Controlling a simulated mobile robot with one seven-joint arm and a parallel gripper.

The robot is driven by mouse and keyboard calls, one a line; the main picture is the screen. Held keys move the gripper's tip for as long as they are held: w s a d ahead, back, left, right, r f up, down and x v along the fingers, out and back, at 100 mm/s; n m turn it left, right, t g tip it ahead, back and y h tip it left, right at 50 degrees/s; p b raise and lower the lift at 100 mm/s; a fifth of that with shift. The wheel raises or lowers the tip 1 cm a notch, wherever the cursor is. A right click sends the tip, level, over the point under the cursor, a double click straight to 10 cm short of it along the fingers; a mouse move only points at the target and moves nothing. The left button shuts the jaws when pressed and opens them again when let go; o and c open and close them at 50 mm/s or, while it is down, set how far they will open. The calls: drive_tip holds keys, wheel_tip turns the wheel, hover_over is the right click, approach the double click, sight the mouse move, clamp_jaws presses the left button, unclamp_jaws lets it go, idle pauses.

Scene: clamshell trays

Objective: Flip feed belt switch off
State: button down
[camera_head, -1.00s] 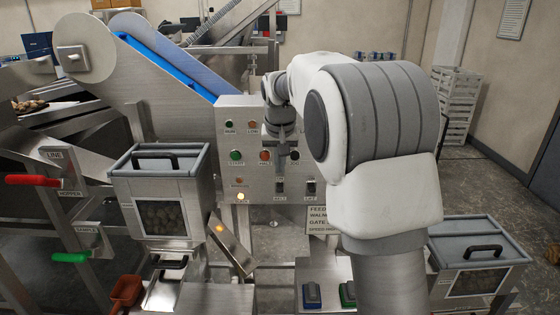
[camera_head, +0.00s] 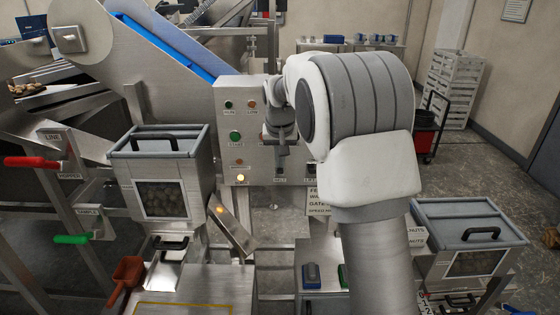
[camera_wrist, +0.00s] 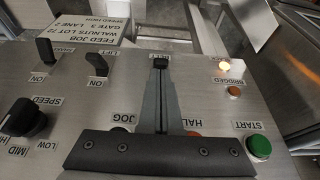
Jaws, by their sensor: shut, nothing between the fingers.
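The grey control panel (camera_head: 236,125) stands at the centre of the head view and shows upside down in the wrist view (camera_wrist: 205,100). My gripper (camera_head: 281,170) is shut and empty, in front of the panel's lower part. In the wrist view its fingertips (camera_wrist: 160,72) lie over or just beside a small black switch (camera_wrist: 160,60). The fingers partly hide that switch and its label, so I cannot tell its position or whether they touch. Two more black toggles (camera_wrist: 97,63) (camera_wrist: 46,51) sit to the left, with ON labels beside them.
A green START button (camera_wrist: 259,147), a HALT button partly behind my gripper, a speed knob (camera_wrist: 22,118) and a lit lamp (camera_wrist: 224,65) are on the panel. A lidded bin (camera_head: 160,185) stands left of it. A feed job sign (camera_wrist: 92,22) adjoins the panel edge.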

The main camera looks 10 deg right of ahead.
drive_tip(key=shift+s+f+t+b, duration=0.3)
drive_tip(key=shift+t+b, duration=0.2)
drive_tip(key=shift+b, duration=1.15)
drive_tip(key=shift+f+b, duration=0.15)
drive_tip(key=shift+b, duration=0.35)
drive_tip(key=t+b, duration=0.1)
drive_tip(key=b, duration=0.2)
drive_tip(key=s+f+t+b, duration=0.1)
drive_tip(key=b, duration=0.2)
drive_tip(key=shift+a+f+h+b, duration=0.2)
drive_tip(key=shift+h+b, duration=0.1)
drive_tip(key=shift+b, duration=0.1)
drive_tip(key=t+b, duration=0.1)
drive_tip(key=b, duration=0.3)
drive_tip(key=f+t+b, duration=0.1)
drive_tip(key=b, duration=0.4)
drive_tip(key=shift+s+t+h, duration=0.3)
drive_tip(key=shift+s, duration=0.1)
drive_tip(key=shift+s+f+b, duration=0.15)
drive_tip(key=shift+f+b, duration=0.1)
drive_tip(key=shift+b, duration=0.5)
drive_tip(key=shift+r, duration=0.25)
drive_tip(key=shift+p, duration=0.35)
